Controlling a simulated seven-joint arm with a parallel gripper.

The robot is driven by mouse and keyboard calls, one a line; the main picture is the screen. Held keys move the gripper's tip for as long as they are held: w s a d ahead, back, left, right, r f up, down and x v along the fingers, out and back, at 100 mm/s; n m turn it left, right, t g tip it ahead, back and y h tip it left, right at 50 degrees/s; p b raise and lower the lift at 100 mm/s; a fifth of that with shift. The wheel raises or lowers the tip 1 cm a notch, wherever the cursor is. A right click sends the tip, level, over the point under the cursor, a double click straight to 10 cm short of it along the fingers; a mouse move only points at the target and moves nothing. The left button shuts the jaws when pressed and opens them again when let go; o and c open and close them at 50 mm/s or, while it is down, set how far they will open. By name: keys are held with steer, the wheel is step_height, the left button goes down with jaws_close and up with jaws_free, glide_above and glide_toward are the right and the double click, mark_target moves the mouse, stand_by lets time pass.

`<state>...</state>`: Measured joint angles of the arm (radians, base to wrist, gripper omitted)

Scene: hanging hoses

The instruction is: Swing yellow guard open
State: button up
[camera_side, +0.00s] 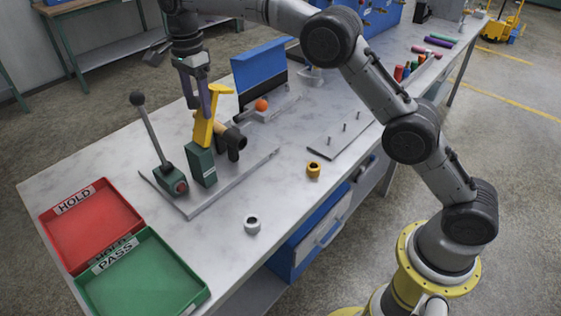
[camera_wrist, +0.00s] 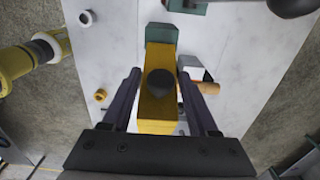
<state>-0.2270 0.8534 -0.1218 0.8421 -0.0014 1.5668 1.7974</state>
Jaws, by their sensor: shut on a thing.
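The yellow guard (camera_side: 202,131) stands up from a green block (camera_side: 202,167) on a grey plate, tilted a little, with an arm at its top reaching right. My gripper (camera_side: 204,104) comes down from above with its dark fingers at the guard's upper part. In the wrist view the guard (camera_wrist: 155,113) lies between the two fingers of my gripper (camera_wrist: 159,76), and a round black knob (camera_wrist: 159,83) shows in front of it. The fingers partly hide the guard in the side view, and the exact contact is hard to see.
A black-knobbed lever (camera_side: 148,132) stands left of the guard. A dark pipe fitting (camera_side: 234,142) sits close on its right. An orange ball (camera_side: 262,105) and blue panel (camera_side: 260,66) are behind. Red (camera_side: 129,204) and green (camera_side: 143,283) trays lie at the front left.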

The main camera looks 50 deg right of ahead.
steer(key=shift+a+f, duration=0.1)
steer(key=shift+a, duration=0.25)
jaws_close()
steer(key=shift+a, duration=1.15)
steer(key=shift+a, duration=0.1)
steer(key=shift+a+f, duration=0.2)
steer(key=shift+a, duration=0.35)
steer(key=shift+a+f, duration=0.15)
steer(key=shift+a, duration=0.35)
